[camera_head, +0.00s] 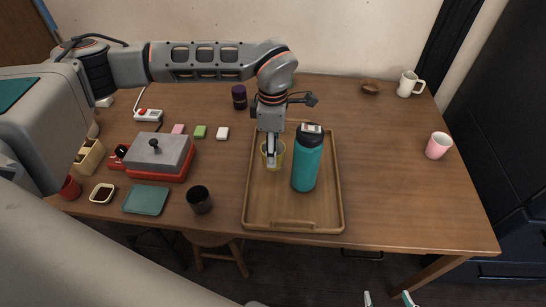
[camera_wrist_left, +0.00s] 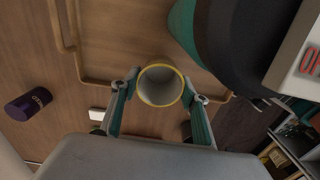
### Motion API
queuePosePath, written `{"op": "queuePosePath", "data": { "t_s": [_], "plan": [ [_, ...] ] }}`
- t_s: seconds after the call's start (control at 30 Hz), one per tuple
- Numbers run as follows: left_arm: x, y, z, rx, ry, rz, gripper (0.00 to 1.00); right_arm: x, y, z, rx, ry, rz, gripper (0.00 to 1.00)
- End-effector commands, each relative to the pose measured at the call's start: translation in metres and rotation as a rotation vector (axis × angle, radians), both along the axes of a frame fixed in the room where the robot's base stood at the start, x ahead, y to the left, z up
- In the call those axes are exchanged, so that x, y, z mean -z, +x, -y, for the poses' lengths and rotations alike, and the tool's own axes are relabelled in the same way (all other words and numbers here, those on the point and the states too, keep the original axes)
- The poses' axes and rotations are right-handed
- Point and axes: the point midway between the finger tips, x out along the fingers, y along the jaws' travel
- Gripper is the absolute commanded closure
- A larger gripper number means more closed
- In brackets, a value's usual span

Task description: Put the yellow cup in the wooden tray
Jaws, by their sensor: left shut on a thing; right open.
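The yellow cup (camera_head: 279,161) is between the fingers of my left gripper (camera_head: 270,152), upright and within the outline of the wooden tray (camera_head: 290,227). In the left wrist view my left gripper (camera_wrist_left: 158,102) is shut on the cup (camera_wrist_left: 160,86), with a finger on either side and its yellow rim facing the camera. The tray's rim (camera_wrist_left: 90,81) shows behind it. I cannot tell whether the cup touches the tray floor. My right gripper (camera_head: 387,299) is open and empty at the bottom edge of the head view, off the table's front.
A teal bottle (camera_head: 306,168) stands in the tray, close to the right of the cup. A dark cup (camera_head: 200,200) and a grey-and-red box (camera_head: 158,155) are to the left. A pink cup (camera_head: 438,146) is at the right. The table right of the tray is mostly clear.

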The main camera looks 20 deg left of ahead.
Motion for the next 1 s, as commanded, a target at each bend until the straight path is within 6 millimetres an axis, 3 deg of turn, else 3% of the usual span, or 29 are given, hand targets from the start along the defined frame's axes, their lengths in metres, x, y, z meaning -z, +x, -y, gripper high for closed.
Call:
{"op": "queuePosePath", "data": {
  "t_s": [0.23, 0.63, 0.67, 0.7, 0.73, 1.0],
  "plan": [
    [0.036, -0.001, 0.000, 0.000, 0.000, -0.004, 0.79, 0.003, 0.000, 0.000, 0.000, -0.002, 0.001, 0.37],
    [0.040, -0.001, 0.000, 0.001, 0.000, -0.002, 0.79, 0.001, 0.002, 0.001, 0.000, -0.003, 0.005, 0.37],
    [0.041, -0.001, 0.000, 0.001, 0.000, -0.002, 0.53, 0.001, 0.002, 0.001, 0.000, -0.003, 0.005, 0.37],
    [0.040, -0.001, 0.000, 0.001, 0.000, -0.002, 0.42, 0.001, 0.002, 0.001, 0.000, -0.003, 0.005, 0.37],
    [0.040, -0.001, 0.000, 0.001, 0.000, -0.002, 0.39, 0.001, 0.002, 0.001, 0.000, -0.003, 0.005, 0.37],
    [0.040, -0.001, 0.000, 0.001, 0.000, -0.002, 0.39, 0.001, 0.002, 0.001, -0.001, -0.003, 0.006, 0.37]
  ]
}}
